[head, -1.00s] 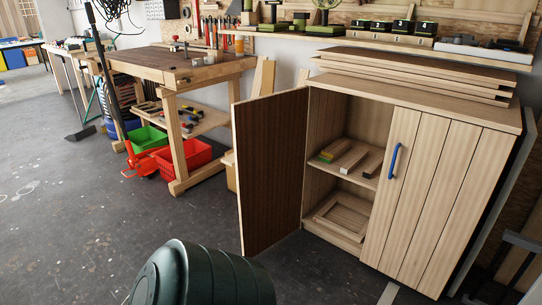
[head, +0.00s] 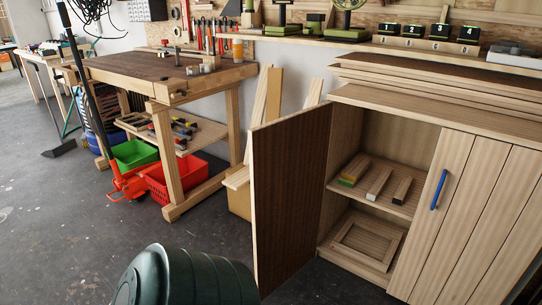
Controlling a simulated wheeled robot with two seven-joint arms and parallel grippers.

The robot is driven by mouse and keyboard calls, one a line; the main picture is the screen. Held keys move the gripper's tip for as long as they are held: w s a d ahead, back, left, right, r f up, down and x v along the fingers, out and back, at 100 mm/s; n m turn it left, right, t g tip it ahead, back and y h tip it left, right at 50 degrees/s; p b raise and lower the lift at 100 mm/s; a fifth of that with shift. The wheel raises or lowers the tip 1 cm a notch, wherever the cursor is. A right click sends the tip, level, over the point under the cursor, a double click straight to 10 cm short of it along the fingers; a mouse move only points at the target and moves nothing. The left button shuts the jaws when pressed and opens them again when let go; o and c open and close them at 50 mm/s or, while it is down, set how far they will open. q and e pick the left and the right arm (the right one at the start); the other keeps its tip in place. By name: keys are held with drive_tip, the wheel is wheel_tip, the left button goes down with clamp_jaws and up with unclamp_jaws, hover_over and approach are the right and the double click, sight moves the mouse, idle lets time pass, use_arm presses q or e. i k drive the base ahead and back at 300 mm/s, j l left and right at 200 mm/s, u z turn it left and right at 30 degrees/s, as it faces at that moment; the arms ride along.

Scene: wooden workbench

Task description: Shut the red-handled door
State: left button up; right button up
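The wooden cabinet (head: 435,112) stands at the right of the head view. Its left door (head: 290,190) is wide open and swung toward me, with its dark brown face showing; no red handle is visible on the part I see. Its right door (head: 460,215) is shut and carries a blue handle (head: 439,190). Inside the open half, several small wood blocks (head: 378,184) lie on a shelf and a wooden frame (head: 368,246) lies below. Neither of my grippers is in view.
A dark green ribbed barrel-like object (head: 185,278) stands at the bottom, left of the open door's lower edge. A workbench (head: 165,75) with a red crate (head: 178,178) and a green crate (head: 135,153) is at the left. Grey floor (head: 60,230) is clear at the lower left.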

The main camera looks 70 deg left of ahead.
sight(288, 154)
drive_tip(key=k+j, duration=0.1)
drive_tip(key=j, duration=0.75)
drive_tip(key=k+j, duration=0.1)
drive_tip(key=j, duration=0.75)
drive_tip(key=k+j, duration=0.1)
drive_tip(key=j, duration=1.6)
drive_tip(key=k+j, duration=0.15)
drive_tip(key=j, duration=0.7)
drive_tip(key=k+j+z, duration=0.2)
drive_tip(key=k, duration=0.3)
drive_tip(key=l, duration=0.1)
